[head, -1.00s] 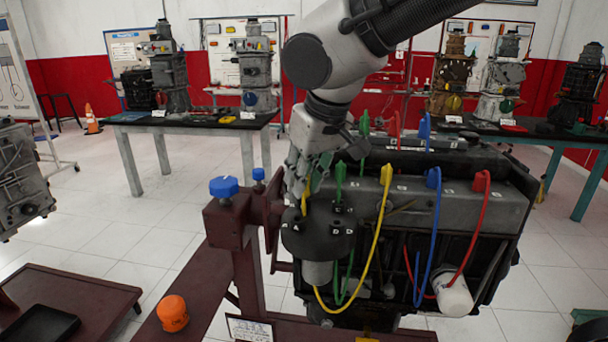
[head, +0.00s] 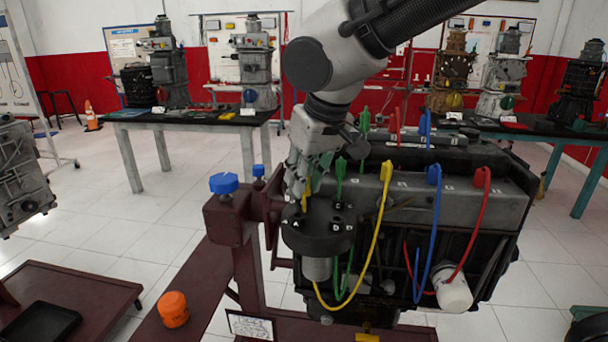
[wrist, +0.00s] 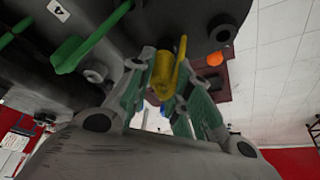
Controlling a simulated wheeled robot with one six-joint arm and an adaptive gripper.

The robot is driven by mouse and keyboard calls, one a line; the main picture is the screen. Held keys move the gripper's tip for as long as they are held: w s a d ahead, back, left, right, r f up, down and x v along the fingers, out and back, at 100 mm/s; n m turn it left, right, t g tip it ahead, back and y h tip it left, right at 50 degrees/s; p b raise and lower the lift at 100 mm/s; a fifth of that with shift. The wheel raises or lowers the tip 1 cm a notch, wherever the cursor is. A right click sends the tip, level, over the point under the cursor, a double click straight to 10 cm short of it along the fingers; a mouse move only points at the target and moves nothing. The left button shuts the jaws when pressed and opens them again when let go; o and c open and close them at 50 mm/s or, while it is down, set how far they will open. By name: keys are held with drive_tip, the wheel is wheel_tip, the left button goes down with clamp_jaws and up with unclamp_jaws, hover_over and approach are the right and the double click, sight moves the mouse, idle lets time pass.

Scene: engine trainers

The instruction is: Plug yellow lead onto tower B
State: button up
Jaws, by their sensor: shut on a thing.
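The yellow lead (head: 372,250) hangs in a loop from a boot on the engine's top down below the black distributor cap (head: 318,240). Its other end is between the fingers of my gripper (head: 307,180), at the cap's left rear. In the wrist view my gripper (wrist: 163,100) is shut on the yellow boot (wrist: 162,75), close to the cap's towers. An empty-looking tower (wrist: 222,32) shows to its right there. A green lead (wrist: 90,42) sits by a tower on the left. I cannot read the letter of the tower by the yellow boot, nor tell whether the boot is seated.
Green leads (head: 340,178) rise from the cap beside my gripper. A blue lead (head: 436,220) and a red lead (head: 478,230) loop over the engine's front. A maroon stand (head: 230,240) with a blue knob (head: 223,183) is left of the cap.

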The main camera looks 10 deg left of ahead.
drive_tip(key=o, duration=0.9)
drive_tip(key=shift+o, duration=0.2)
drive_tip(key=v, duration=1.1)
drive_tip(key=d+f+h, duration=0.1)
drive_tip(key=d+f, duration=0.3)
drive_tip(key=d, duration=0.6)
drive_tip(key=d+f, duration=0.4)
drive_tip(key=d, duration=0.6)
drive_tip(key=s+d+f+m+h, duration=0.1)
drive_tip(key=s+d+m, duration=0.2)
drive_tip(key=d, duration=0.8)
drive_tip(key=s+d+f+m+t+h, duration=0.1)
drive_tip(key=s+d+m, duration=0.1)
drive_tip(key=d+m, duration=0.4)
drive_tip(key=d, duration=0.5)
drive_tip(key=shift+s, duration=0.35)
drive_tip(key=shift+f, duration=0.1)
